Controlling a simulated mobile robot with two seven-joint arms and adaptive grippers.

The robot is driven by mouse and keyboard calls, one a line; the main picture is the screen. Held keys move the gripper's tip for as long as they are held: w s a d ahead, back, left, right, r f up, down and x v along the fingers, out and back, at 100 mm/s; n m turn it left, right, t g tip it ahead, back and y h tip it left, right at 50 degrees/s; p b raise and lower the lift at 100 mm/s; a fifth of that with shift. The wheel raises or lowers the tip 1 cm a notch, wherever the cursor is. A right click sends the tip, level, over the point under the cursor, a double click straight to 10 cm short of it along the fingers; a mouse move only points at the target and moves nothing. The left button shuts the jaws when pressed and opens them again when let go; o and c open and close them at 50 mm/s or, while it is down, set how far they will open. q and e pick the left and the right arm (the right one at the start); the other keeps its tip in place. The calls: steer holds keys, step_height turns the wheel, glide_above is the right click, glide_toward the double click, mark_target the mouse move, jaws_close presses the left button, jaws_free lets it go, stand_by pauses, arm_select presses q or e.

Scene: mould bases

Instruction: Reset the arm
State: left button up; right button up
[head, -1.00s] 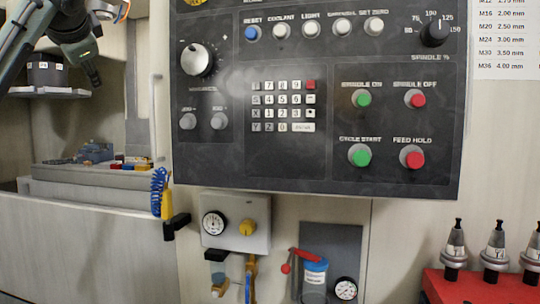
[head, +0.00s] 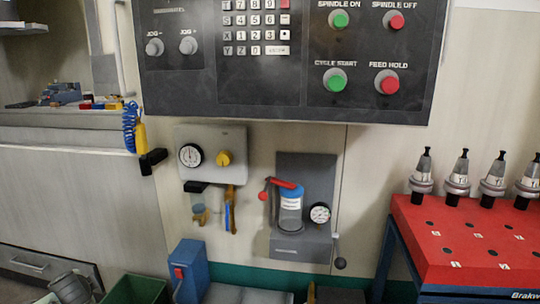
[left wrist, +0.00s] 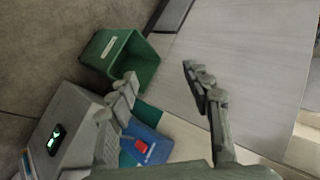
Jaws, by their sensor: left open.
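My left gripper (left wrist: 165,85) shows in the left wrist view with its two fingers spread apart and nothing between them. It hangs in front of the pale machine cabinet, with a green bin (left wrist: 122,58) beyond its left finger. My left gripper is out of the head view. My right gripper is in neither current view.
A dark control panel (head: 300,90) spans the top of the head view. Below it are a gauge box (head: 210,150) and a blue-lidded jar (head: 290,210). A red rack (head: 465,240) with several tool holders stands right. A blue box (head: 188,270) stands on the floor.

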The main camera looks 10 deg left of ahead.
arm_select(q)
steer(key=s+f+g, duration=0.1)
steer(key=s+f, duration=0.8)
steer(key=s, duration=0.3)
steer(key=s+d+f+n+h, duration=0.1)
steer(key=s+d+f+h, duration=0.1)
steer(key=d+f, duration=0.3)
steer(key=s+d+f+n+g+h, duration=0.1)
steer(key=s+d+f+n+h, duration=0.1)
steer(key=d, duration=1.1)
steer(key=s+d+f+n+g+h, duration=0.1)
steer(key=s+d+f+h, duration=0.1)
steer(key=d+f, duration=0.5)
steer(key=s+d, duration=0.1)
steer(key=d, duration=0.2)
steer(key=shift+s+f+n+h, duration=0.2)
steer(key=shift+f+n+h, duration=0.1)
steer(key=shift+d, duration=0.1)
